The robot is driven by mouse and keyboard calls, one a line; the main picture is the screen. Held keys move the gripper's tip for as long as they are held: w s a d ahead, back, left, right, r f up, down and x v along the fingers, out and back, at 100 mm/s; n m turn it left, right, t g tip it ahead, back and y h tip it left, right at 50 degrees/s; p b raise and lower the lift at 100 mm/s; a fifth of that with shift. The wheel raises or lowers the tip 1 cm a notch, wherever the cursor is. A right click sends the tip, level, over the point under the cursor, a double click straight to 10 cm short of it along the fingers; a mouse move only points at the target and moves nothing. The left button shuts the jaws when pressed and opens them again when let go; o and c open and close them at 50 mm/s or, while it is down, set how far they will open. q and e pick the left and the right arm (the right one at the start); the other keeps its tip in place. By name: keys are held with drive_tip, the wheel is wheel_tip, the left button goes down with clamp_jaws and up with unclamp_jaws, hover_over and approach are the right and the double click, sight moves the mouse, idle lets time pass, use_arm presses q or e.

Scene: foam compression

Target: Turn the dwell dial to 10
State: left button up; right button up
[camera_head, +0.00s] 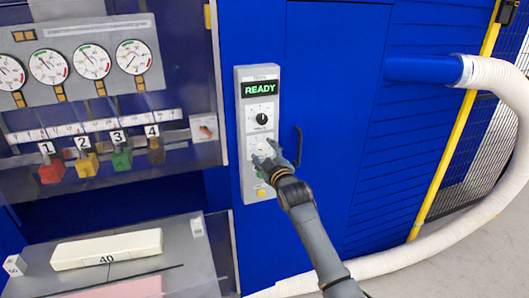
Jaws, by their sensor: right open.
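A grey control panel (244,172) stands upright on the blue machine, with a lit green READY display (261,89). A black upper dial (262,119) shows below the display. A lower dial (261,150) sits under it, partly hidden by my right gripper (267,158). The labels are too small to read, so I cannot tell which is the dwell dial or its setting. My right gripper is open, with its fingers at the lower dial; I cannot tell whether they touch it. My left gripper is not in view.
A yellow button (261,192) is low on the panel. A dark door handle (298,147) is just right of my gripper. At left are gauges (92,62), numbered coloured knobs (87,165) and a foam block (107,249) on a grey table. A white hose (505,180) curves at right.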

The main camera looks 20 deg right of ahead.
drive_tip(key=shift+c, duration=0.2)
clamp_jaws()
